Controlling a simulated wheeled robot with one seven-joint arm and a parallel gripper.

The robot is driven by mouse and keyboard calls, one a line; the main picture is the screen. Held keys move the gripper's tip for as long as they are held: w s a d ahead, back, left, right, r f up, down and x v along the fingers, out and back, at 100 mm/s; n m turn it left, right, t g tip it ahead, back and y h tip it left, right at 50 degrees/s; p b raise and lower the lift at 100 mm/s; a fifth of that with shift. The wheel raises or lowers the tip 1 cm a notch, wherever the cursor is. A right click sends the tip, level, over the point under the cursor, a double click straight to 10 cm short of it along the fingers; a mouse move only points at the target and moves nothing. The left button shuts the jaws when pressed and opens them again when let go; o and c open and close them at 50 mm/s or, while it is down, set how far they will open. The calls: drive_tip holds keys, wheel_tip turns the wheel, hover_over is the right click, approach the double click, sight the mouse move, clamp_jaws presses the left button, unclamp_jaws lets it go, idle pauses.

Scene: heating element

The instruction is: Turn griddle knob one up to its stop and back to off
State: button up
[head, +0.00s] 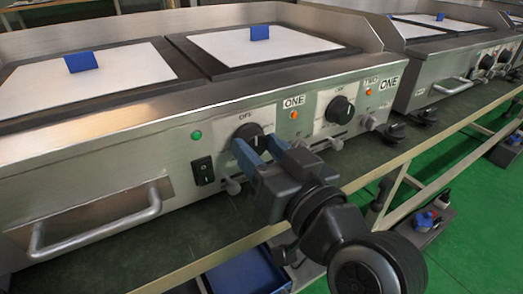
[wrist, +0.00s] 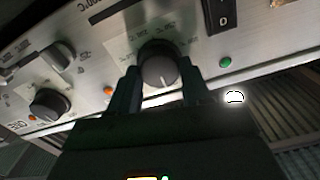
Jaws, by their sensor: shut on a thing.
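The panel appears turned over in the wrist view.
A second black knob (head: 340,110) sits to the right. A black rocker switch (head: 203,170), a lit green lamp (head: 196,135) and an orange lamp (head: 293,115) are near knob one. A drawer handle (head: 95,228) sticks out at the left. Another griddle (head: 450,70) stands further right.

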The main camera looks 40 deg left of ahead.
drive_tip(key=shift+f, duration=0.15)
drive_tip(key=o, duration=1.1)
drive_tip(key=shift+c, duration=0.2)
drive_tip(key=shift+d, duration=0.1)
drive_tip(key=p+v, duration=0.1)
drive_tip(key=v, duration=0.6)
drive_tip(key=shift+d, duration=0.3)
drive_tip(key=shift+s, duration=0.15)
